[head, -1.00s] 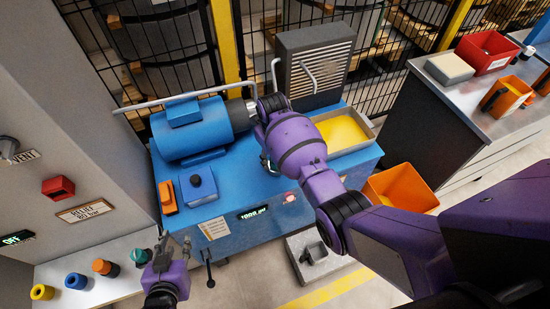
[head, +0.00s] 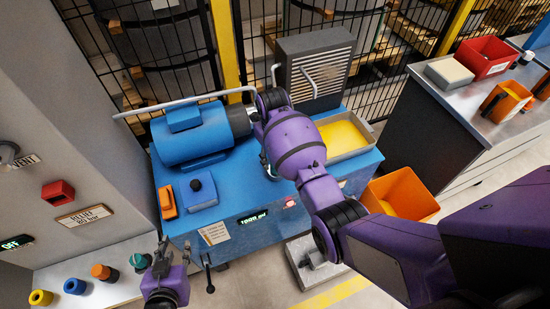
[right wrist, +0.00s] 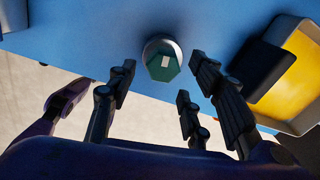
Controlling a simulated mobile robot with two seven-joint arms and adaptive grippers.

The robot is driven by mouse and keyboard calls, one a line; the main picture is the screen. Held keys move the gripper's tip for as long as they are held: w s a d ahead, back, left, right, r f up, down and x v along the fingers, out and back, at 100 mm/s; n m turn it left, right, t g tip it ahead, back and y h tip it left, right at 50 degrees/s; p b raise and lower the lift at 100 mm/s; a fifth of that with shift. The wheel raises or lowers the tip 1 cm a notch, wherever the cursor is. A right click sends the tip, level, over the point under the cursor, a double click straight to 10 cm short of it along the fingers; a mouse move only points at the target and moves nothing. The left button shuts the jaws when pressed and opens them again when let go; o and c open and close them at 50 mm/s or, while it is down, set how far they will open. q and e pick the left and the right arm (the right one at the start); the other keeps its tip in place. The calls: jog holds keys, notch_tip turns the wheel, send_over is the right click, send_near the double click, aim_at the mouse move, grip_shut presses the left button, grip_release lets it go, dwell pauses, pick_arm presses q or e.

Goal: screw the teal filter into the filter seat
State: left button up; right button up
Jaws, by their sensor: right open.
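In the right wrist view a teal, many-sided filter (right wrist: 163,66) with a small pale patch sits within a round grey rim, the filter seat (right wrist: 150,45), at the blue machine's side. How far it is screwed in I cannot tell. My right gripper (right wrist: 157,88) is open, its dark fingers spread to both sides of the filter, with no clear contact. In the head view the purple right arm hides this spot. My left gripper (head: 174,247) has its fingers apart and looks empty, close beside a teal round piece (head: 140,261) on the left shelf.
The blue machine (head: 240,195) carries a blue motor (head: 190,135) and a yellow-bottomed tray (head: 345,135). An orange bin (head: 402,192) stands right of it. Yellow (head: 40,298), blue (head: 75,286) and orange (head: 101,272) pieces stand on the left shelf. A wire fence closes the back.

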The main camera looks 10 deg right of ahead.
jog(key=n, duration=0.4)
jog(key=shift+s+d+n, duration=0.1)
jog(key=shift+n, duration=0.3)
jog(key=n, duration=0.5)
jog(key=shift+d+n, duration=0.15)
jog(key=shift+n, duration=0.15)
jog(key=n, duration=0.5)
jog(key=shift+d, duration=0.15)
jog(key=n, duration=0.4)
jog(key=shift+d+n, duration=0.15)
jog(key=shift+n, duration=0.25)
jog(key=n, duration=0.6)
jog(key=shift+w+y, duration=0.2)
jog(key=shift+y, duration=0.1)
jog(key=n, duration=0.3)
jog(key=shift+w+d+n, duration=0.1)
jog(key=shift+n, duration=0.3)
jog(key=n, duration=0.4)
jog(key=shift+w, duration=0.1)
